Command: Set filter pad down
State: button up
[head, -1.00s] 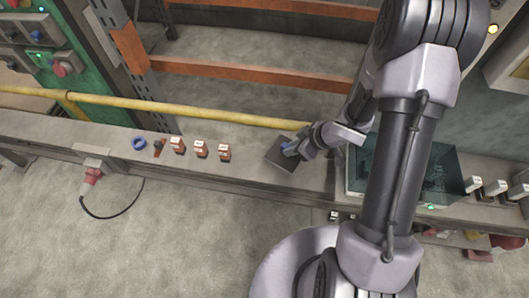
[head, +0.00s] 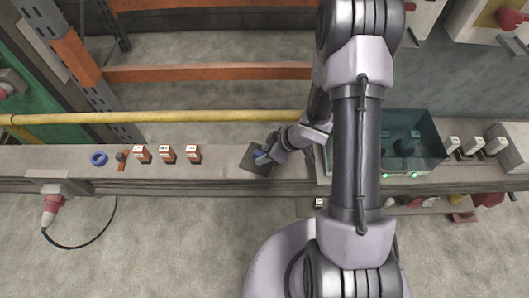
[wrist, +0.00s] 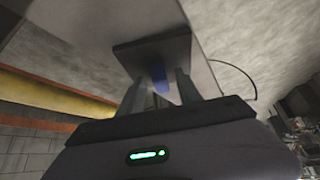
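The filter pad (head: 256,163) is a dark grey square plate, at the bench top in the middle of the head view. In the wrist view the pad (wrist: 150,51) shows beyond my fingers, with a blue grip (wrist: 160,79) on its near side. My gripper (head: 265,155) is at the pad, with its fingers on both sides of the blue grip. It appears shut on that grip in the wrist view (wrist: 161,84). The pad's underside is hidden, so I cannot tell whether it touches the bench.
The grey bench (head: 222,155) has clear room left of the pad. Several small red-and-white blocks (head: 166,155) and a blue ring (head: 99,159) stand farther left. An open teal bin (head: 432,150) is to the right, partly behind my arm. A yellow pipe (head: 160,117) runs along the back.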

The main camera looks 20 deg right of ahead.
jog(key=d+r+m+t+h+p, duration=0.1)
jog(key=d+r+m+h+p, duration=0.4)
jog(key=r, duration=1)
jog(key=d+r+m+t+h+p, duration=0.15)
jog(key=d+r, duration=0.45)
jog(key=r, duration=1)
jog(key=s+a+r+m+y, duration=0.1)
jog(key=s+a+r+m, duration=0.3)
jog(key=s+a, duration=0.4)
jog(key=s+a+r+m+g+y, duration=0.1)
jog(key=s+a+r+m+y, duration=0.1)
jog(key=s+a+r, duration=0.4)
jog(key=s+a+m, duration=0.1)
jog(key=s+a, duration=0.1)
jog(key=s, duration=0.2)
jog(key=shift+s+r+m+p, duration=0.3)
jog(key=shift+m, duration=0.05)
